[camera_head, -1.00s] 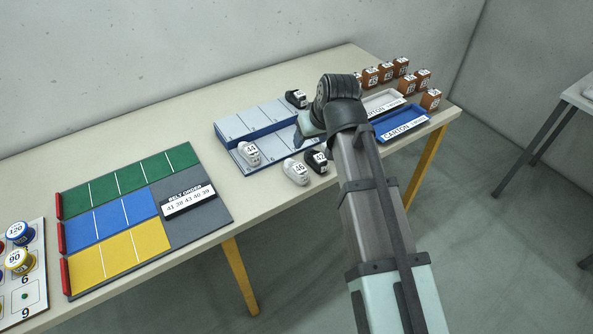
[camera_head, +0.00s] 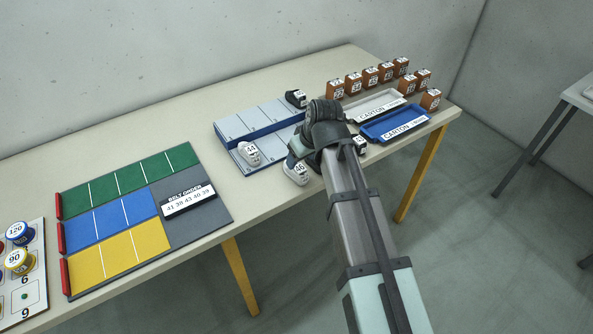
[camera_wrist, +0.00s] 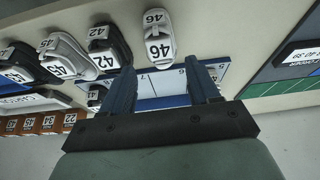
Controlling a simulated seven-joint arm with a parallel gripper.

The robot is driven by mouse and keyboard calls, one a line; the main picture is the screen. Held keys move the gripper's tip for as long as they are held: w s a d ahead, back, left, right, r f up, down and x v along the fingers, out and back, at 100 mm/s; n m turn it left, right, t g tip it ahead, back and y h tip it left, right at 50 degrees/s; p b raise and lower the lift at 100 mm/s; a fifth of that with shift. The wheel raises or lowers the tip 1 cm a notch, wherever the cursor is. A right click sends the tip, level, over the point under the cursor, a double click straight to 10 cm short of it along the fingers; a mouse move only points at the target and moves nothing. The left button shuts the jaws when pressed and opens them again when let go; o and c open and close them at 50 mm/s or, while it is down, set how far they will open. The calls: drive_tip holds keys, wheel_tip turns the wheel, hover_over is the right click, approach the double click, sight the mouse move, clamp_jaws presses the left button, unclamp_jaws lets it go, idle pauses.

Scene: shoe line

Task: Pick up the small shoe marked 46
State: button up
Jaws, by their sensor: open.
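The white shoe marked 46 (camera_head: 296,172) stands on the table in front of the blue-grey rack, partly behind my arm in the head view. In the wrist view the same shoe (camera_wrist: 158,40) lies beyond my fingertips, with its label 46 facing me. My gripper (camera_wrist: 163,76) is open and empty. Its two dark blue fingers point toward the shoe, which is apart from them and roughly centred between them. In the head view my gripper (camera_head: 295,152) is above the rack's front edge, close to the shoe; its fingers are partly hidden.
A black shoe marked 42 (camera_wrist: 108,45) stands close beside the 46 shoe, with more shoes past it. A white shoe marked 44 (camera_head: 248,153) stands on the rack (camera_head: 262,119). A blue carton tray (camera_head: 392,128) and several brown boxes stand at the right.

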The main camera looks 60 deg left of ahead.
sight(297, 165)
drive_tip(key=shift+x, duration=2.95)
drive_tip(key=shift+r, duration=0.1)
drive_tip(key=shift+c, duration=0.3)
drive_tip(key=c, duration=0.7)
